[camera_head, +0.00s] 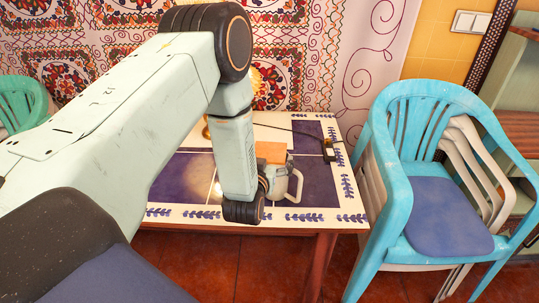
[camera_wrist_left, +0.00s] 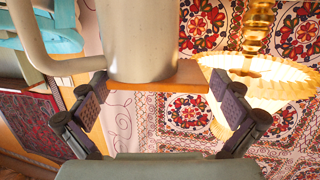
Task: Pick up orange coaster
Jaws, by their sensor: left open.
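The orange coaster (camera_head: 271,152) lies flat on top of a grey-white mug (camera_head: 282,184) on the tiled table. In the left wrist view, which is upside down, the coaster (camera_wrist_left: 170,78) shows as a thin orange edge against the mug (camera_wrist_left: 140,40). My left gripper (camera_wrist_left: 160,105) is open, with one dark finger on either side of the coaster. I see gaps between the fingers and the coaster's edge, and the right finger is close to it. In the head view my left arm hides most of the gripper. My right gripper is not in view.
The table (camera_head: 190,212) has blue tiles and a patterned border. A lit lamp (camera_wrist_left: 262,75) stands behind the mug. A black cable ends in a small dark device (camera_head: 328,150) right of the mug. Stacked chairs, a turquoise one (camera_head: 425,92) on top, stand at the right.

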